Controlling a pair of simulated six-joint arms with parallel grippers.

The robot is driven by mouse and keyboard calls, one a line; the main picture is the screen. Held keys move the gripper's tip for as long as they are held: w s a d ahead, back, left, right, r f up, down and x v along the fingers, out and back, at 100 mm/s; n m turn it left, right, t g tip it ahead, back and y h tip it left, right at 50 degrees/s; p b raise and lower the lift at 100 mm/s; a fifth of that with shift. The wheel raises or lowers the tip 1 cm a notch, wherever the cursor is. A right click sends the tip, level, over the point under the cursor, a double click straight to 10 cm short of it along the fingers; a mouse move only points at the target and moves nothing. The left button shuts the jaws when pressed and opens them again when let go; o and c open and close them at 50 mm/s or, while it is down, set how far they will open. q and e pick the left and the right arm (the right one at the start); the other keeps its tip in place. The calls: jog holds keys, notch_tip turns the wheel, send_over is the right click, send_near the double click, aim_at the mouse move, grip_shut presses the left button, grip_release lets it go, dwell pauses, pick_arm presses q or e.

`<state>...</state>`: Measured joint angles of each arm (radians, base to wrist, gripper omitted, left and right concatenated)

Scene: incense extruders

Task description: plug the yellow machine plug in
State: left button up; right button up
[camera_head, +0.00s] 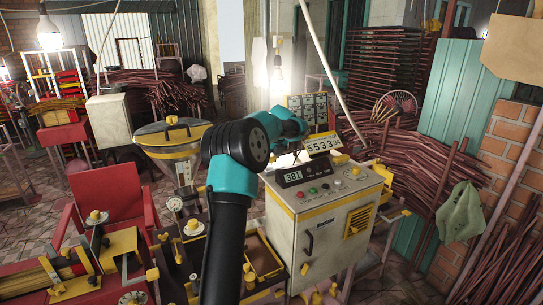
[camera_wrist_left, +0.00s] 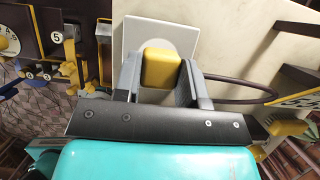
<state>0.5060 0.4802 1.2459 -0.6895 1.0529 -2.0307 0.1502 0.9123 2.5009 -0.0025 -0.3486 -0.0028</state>
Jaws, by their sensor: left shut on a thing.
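The yellow plug (camera_wrist_left: 161,68) sits between the two grey fingers of my left gripper (camera_wrist_left: 160,78) in the left wrist view. The gripper is shut on it. A white square socket plate (camera_wrist_left: 128,38) with a round recess lies directly behind the plug. The plug overlaps the lower part of the recess, and its far end is hidden, so I cannot tell whether it touches or has entered the socket. In the head view my left arm reaches past the cream control box (camera_head: 285,220), and its wrist hides the fingertips, plug and socket. My right gripper is not in view.
A dark cable (camera_wrist_left: 250,88) curves to the right of the gripper in the wrist view. In the head view, a numbered sign (camera_head: 323,144) and a panel (camera_head: 308,108) stand close to the wrist. A hopper (camera_head: 173,136) and a red chair (camera_head: 110,200) are at left.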

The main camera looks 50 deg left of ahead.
pick_arm(q)
jog(key=shift+f, duration=0.65)
dwell(0.7)
jog(key=o, duration=1)
jog(key=shift+c, duration=0.2)
jog(key=v, duration=1.7)
jog(key=shift+r, duration=0.2)
jog(key=shift+d, duration=0.1)
